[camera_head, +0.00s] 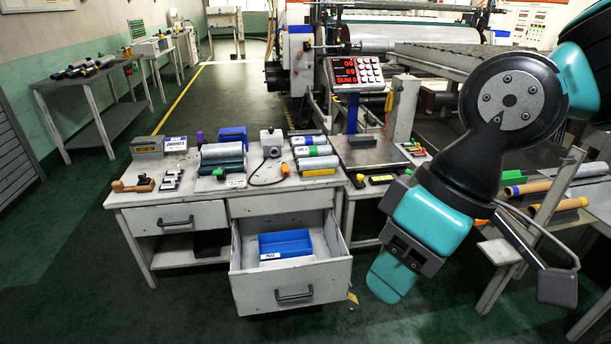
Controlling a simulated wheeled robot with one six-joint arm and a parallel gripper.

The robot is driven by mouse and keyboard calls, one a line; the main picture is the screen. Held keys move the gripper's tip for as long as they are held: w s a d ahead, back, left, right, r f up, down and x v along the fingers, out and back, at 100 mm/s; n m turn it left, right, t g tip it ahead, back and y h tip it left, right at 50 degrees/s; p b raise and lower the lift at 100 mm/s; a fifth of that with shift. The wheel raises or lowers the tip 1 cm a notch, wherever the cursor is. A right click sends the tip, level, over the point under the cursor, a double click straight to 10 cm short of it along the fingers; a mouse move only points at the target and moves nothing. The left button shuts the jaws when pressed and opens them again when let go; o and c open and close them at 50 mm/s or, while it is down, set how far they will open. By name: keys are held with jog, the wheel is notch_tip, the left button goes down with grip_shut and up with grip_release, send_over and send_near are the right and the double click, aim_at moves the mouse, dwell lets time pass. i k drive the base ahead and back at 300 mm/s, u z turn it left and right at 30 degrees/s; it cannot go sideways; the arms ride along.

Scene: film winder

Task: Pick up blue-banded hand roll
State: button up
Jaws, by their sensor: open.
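Several hand rolls lie side by side at the right end of the grey desk top. My gripper (391,277) hangs at the end of the teal and black arm, right of the open drawer. It is open and well apart from the rolls. Its fingertips are hard to make out, and nothing shows in it.
The open drawer (292,294) juts out below the rolls with a blue bin (285,244) inside. A camera-like grey device (271,143) stands left of the rolls. A scale with a red display (356,73) stands to their right. Coloured tubes (527,188) lie on a rack at right.

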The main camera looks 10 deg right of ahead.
aim_at(318, 140)
jog(key=z, duration=0.25)
jog(key=i, duration=0.45)
jog(key=z, duration=0.6)
jog(key=i, duration=1.15)
jog(key=u, duration=0.45)
jog(key=i, duration=1.3)
jog(key=u, duration=0.7)
